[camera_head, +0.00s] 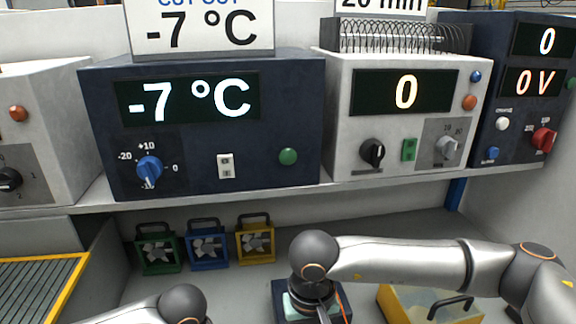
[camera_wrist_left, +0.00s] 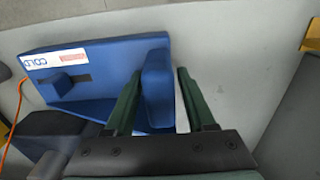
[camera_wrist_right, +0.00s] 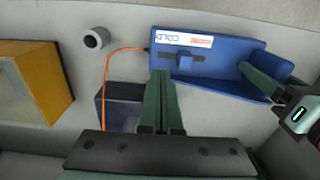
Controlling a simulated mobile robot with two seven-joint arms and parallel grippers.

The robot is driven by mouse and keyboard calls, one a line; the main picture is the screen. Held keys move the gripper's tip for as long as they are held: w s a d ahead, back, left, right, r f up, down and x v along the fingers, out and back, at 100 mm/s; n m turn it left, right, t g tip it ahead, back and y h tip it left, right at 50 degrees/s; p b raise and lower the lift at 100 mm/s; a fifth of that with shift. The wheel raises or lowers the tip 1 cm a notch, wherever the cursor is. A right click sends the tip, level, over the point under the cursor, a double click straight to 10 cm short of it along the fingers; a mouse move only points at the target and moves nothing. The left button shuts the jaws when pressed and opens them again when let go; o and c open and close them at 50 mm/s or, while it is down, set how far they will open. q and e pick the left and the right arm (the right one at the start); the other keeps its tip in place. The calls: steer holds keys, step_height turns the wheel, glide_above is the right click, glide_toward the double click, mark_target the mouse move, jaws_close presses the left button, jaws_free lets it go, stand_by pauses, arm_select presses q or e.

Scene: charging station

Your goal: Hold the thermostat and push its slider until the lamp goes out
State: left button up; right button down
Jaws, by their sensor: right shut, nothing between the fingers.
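The thermostat is a blue box (camera_wrist_right: 225,68) with a white label, a dark slot and a small blue slider (camera_wrist_right: 185,61). It also shows in the left wrist view (camera_wrist_left: 105,72), with the slider (camera_wrist_left: 62,86) in its slot. My left gripper (camera_wrist_left: 160,72) has its fingers on either side of the raised blue end block (camera_wrist_left: 158,88), with a narrow gap on the right. My right gripper (camera_wrist_right: 162,74) is shut and empty, its tips close to the thermostat's edge, left of the slider. The thermostat is hidden in the head view. I cannot tell which item is the lamp or whether it is lit.
An orange cable (camera_wrist_right: 107,70) runs from the thermostat past a round grey fitting (camera_wrist_right: 97,38) near a dark box (camera_wrist_right: 120,105). A yellow bin (camera_wrist_right: 40,80) stands at the left there. In the head view, small fans (camera_head: 207,247) stand under the shelf of instruments (camera_head: 205,120).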

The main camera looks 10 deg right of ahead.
arm_select(q)
steer(key=shift+o, duration=1)
